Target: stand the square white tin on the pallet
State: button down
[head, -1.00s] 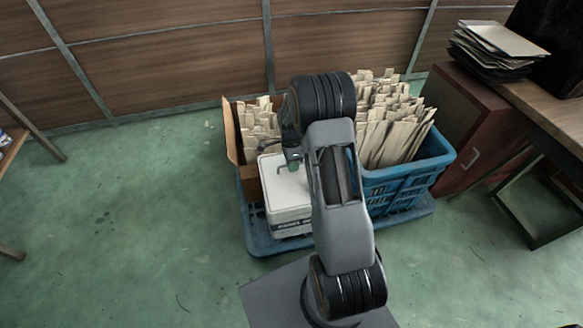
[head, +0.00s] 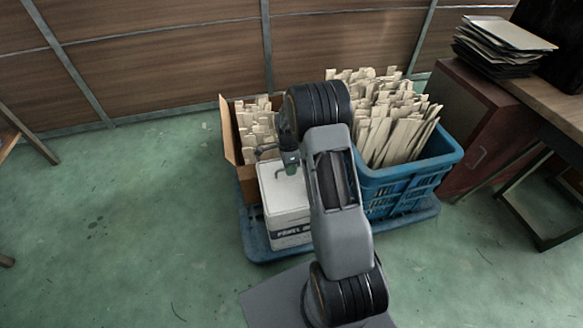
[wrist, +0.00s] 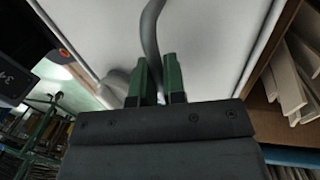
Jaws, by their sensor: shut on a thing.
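The square white tin (head: 284,210) is upright, with dark lettering low on its front, over the front left part of the blue pallet (head: 270,255). I cannot tell whether its base touches the pallet. My gripper (head: 291,168) is at the tin's top, shut on its grey handle. In the wrist view, the green fingertips of my gripper (wrist: 158,78) close around the curved handle above the tin's white lid (wrist: 208,45). My arm hides the tin's right side and part of the pallet.
A dark red cabinet (head: 480,140) and a desk stand further right. The floor at left is clear.

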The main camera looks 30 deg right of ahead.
jog(key=shift+s+f, duration=0.25)
jog(key=c, duration=1.5)
grip_release()
jog(key=shift+f, duration=0.1)
jog(key=shift+c, duration=0.2)
jog(key=o, duration=0.4)
jog(key=shift+c, duration=0.2)
jog(key=p+v, duration=0.3)
jog(key=v, duration=0.9)
jog(key=s+a+r+n+t, duration=0.2)
jog(key=s+a+r+n, duration=0.4)
jog(key=s+r+n, duration=0.4)
jog(key=s+a+r+n+t, duration=0.3)
jog(key=s+a+n, duration=0.1)
jog(key=s+n, duration=0.6)
jog(key=shift+s+r+h, duration=0.25)
jog(key=shift+s+h, duration=0.05)
jog(key=shift+s, duration=0.3)
